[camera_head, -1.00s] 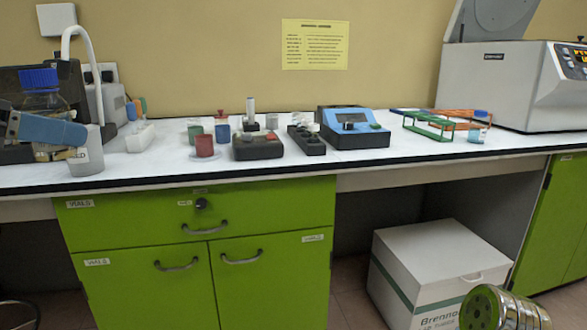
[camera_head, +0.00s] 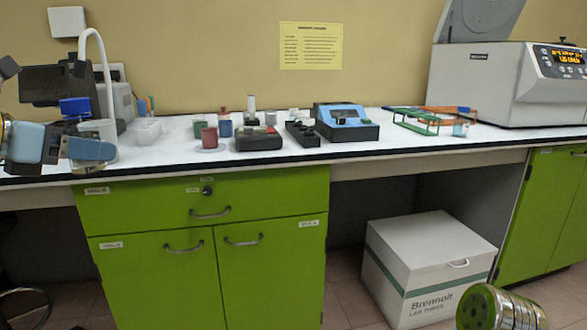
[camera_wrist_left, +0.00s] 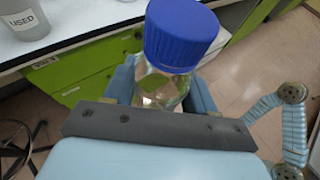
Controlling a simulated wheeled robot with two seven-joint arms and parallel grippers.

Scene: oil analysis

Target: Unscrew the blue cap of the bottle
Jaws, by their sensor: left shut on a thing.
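The bottle is clear glass with a blue cap (camera_head: 75,107) on its top. My left gripper (camera_head: 88,148) is shut on the bottle at the left end of the counter, below the cap. In the left wrist view the blue cap (camera_wrist_left: 180,36) sits on the neck, and the clear bottle body (camera_wrist_left: 158,86) is between the two blue fingers of the left gripper (camera_wrist_left: 162,92). My right gripper is not in view.
A grey cup marked USED (camera_wrist_left: 24,20) stands on the counter close to the bottle. Red and blue containers, a blue device (camera_head: 345,120) and green racks (camera_head: 416,122) stand farther right. A white box (camera_head: 428,265) is on the floor.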

